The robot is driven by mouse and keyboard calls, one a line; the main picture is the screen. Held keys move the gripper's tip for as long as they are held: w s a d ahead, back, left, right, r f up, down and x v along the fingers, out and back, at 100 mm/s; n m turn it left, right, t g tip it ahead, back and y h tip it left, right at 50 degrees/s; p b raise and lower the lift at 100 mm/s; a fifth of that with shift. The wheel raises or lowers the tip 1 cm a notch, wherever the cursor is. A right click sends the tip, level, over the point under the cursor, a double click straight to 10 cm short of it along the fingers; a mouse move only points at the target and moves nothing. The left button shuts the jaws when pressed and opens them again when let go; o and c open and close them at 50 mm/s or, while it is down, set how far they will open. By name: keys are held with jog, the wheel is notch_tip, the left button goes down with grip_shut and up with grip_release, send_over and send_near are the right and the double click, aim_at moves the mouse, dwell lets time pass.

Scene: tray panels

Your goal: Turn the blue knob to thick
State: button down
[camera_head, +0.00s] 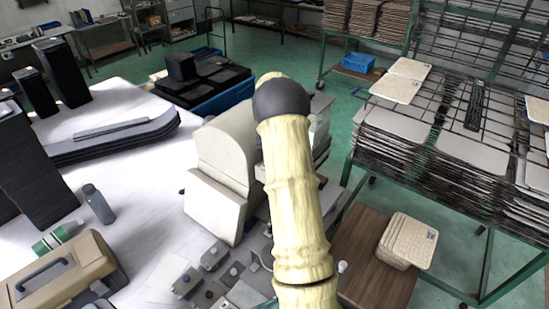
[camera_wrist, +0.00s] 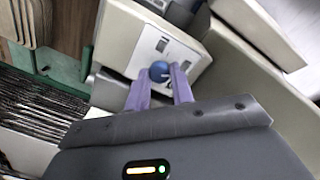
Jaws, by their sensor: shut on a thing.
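The blue knob (camera_wrist: 160,71) is a small round knob with a short pale mark on its face. It sits on the pale machine panel (camera_wrist: 138,46) in the wrist view. My gripper (camera_wrist: 160,84) reaches it with two purple fingers, one on each side, shut on the knob. Two small white plates with dark marks, one above (camera_wrist: 162,44) and one to the right (camera_wrist: 185,66) of the knob, are too small to read. In the head view my arm hides the gripper and the knob; the cream machine (camera_head: 225,150) shows left of the arm.
A white table (camera_head: 135,180) on the left holds a beige case (camera_head: 65,270), a grey bottle (camera_head: 98,204) and dark equipment. On the right stand a green-framed rack (camera_head: 440,125) with stacked panels and a brown cabinet (camera_head: 365,255).

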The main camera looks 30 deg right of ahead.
jog(key=m, duration=0.6)
jog(key=shift+w, duration=0.1)
jog(key=m+p, duration=0.1)
jog(key=m, duration=0.5)
jog(key=shift+m+y, duration=0.3)
jog(key=c, duration=1.2)
grip_release()
notch_tip(320, 180, up, 17)
jog(key=b, duration=0.3)
jog(key=shift+w+r, duration=0.2)
jog(key=shift+w, duration=0.15)
